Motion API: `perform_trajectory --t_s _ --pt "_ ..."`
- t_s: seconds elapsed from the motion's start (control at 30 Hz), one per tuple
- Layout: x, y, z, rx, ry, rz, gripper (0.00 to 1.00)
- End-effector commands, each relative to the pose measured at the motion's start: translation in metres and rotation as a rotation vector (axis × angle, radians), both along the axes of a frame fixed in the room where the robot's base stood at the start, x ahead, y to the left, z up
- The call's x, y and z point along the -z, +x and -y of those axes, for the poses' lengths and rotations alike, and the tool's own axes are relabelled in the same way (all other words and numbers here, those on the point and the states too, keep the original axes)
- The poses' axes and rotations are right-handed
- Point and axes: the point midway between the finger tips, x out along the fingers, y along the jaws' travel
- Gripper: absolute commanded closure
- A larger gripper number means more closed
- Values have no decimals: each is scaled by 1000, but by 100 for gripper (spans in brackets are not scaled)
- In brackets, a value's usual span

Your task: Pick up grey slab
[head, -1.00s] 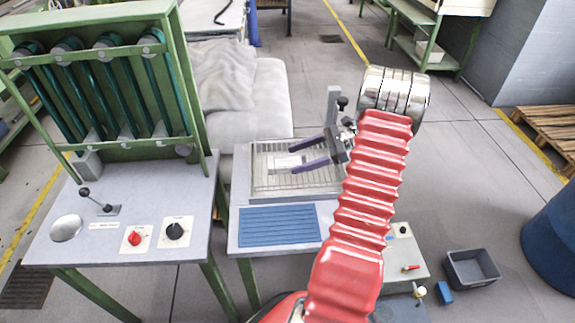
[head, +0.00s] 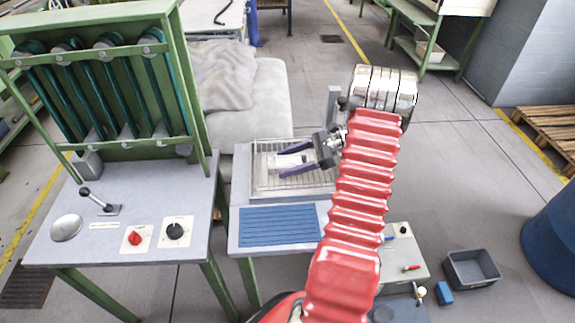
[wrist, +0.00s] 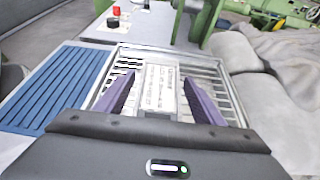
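The grey slab (wrist: 159,90) is a pale block with small printed text, lying on a wire-rack tray (head: 262,185). In the wrist view it sits between the two purple fingers, with a gap on each side. In the head view the slab (head: 289,160) shows only partly between the fingers. My gripper (head: 281,161) is open and low over the tray, its fingers pointing left. In the wrist view my gripper (wrist: 160,80) spans the slab's width. I cannot tell how far down the slab the fingertips reach.
A blue ribbed mat (head: 278,226) lies in front of the tray on the same table. A green-framed machine with a control panel (head: 120,225) stands to the left. A covered grey couch-like block (head: 265,110) is behind. A grey bin (head: 472,268) is on the floor at right.

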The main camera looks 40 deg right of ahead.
Motion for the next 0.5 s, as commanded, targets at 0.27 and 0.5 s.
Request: perform_trajectory --t_s 0.27,0.5 --pt "0 0 0 0 0 0 57" --pt "0 0 0 0 0 0 74"
